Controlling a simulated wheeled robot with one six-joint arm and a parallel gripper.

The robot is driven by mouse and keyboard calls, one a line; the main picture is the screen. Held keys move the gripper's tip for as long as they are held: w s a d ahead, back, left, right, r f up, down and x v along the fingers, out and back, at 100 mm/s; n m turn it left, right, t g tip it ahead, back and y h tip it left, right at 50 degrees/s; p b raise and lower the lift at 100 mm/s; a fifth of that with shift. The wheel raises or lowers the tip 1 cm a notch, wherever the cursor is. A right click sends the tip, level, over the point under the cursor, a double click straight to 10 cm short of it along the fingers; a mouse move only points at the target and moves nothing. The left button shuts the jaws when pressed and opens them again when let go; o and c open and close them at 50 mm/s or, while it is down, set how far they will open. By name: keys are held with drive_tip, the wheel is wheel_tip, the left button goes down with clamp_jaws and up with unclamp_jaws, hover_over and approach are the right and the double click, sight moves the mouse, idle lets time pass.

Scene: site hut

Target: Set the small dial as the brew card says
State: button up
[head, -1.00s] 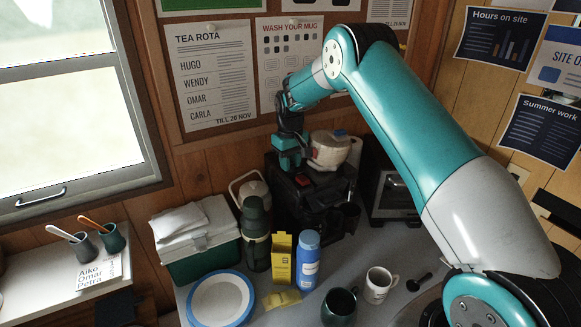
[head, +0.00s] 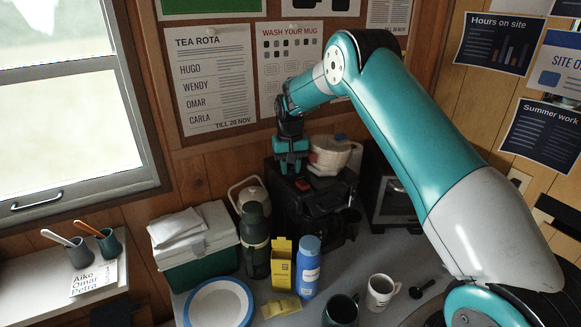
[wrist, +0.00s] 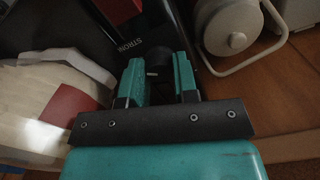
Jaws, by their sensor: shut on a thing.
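The black coffee machine (head: 290,208) stands at the back of the grey counter, with a red part on its top. My gripper (head: 291,173) points down onto the machine's top, left of and behind the red part. In the wrist view my gripper (wrist: 158,78) has its two teal fingers on either side of a small dark dial (wrist: 156,72), shut on it. Pale lettering, partly cut off and reading like "STRON", shows on the black top beside the dial. The dial's pointer is too dark to read. I cannot make out a brew card.
A green flask (head: 255,240), yellow box (head: 282,262), blue bottle (head: 308,268), cool box (head: 200,270), plate (head: 217,305) and mugs crowd the counter in front. A toaster oven (head: 393,200) stands right.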

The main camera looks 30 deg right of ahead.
sight(290, 168)
drive_tip(key=o, duration=0.9)
wheel_tip(290, 168, up, 18)
drive_tip(key=b, duration=0.3)
drive_tip(key=shift+f, duration=0.25)
